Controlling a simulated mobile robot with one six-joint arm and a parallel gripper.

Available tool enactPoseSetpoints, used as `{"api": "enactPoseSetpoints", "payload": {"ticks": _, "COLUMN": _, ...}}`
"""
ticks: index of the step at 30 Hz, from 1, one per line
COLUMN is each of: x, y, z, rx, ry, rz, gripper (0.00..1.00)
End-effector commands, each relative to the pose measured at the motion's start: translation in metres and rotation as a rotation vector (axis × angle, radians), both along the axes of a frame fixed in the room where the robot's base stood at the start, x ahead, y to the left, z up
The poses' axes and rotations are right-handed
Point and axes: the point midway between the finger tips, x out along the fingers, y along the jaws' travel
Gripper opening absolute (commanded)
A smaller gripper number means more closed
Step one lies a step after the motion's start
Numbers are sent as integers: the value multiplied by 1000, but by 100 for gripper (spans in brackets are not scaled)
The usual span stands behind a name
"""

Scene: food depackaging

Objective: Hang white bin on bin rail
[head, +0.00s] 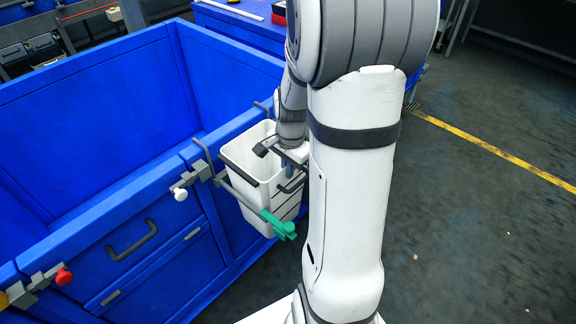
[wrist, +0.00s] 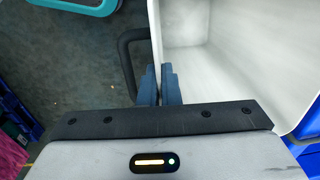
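The white bin (head: 240,155) is upright and open-topped beside the blue container's wall in the head view. The grey bin rail (head: 238,194) crosses in front of its near side, with a green clamp (head: 278,224) at its end. I cannot tell whether the bin's weight rests on the rail. My gripper (head: 288,170) is at the bin's right rim. In the wrist view, the blue fingers of my gripper (wrist: 160,86) are close together on either side of the bin's wall (wrist: 155,35), pinching it. A dark bin handle (wrist: 128,62) shows left of the fingers.
The large blue container (head: 90,110) fills the left, with a door handle (head: 132,240) and clamps with white (head: 180,194) and red (head: 63,277) knobs. Dark floor (head: 480,220) with a yellow line (head: 500,152) is open at right. A teal-edged object (wrist: 85,6) shows at the wrist view's top.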

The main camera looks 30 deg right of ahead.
Motion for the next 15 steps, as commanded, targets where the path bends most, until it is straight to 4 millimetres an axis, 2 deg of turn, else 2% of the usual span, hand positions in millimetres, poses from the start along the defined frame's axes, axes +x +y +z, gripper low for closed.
{"api": "enactPoseSetpoints", "payload": {"ticks": 1, "x": 0, "y": 0, "z": -10, "rx": 0, "ry": 0, "rz": 0, "gripper": 0}}
{"api": "enactPoseSetpoints", "payload": {"ticks": 15, "x": 0, "y": 0, "z": -56, "rx": 0, "ry": 0, "rz": 0, "gripper": 0}}
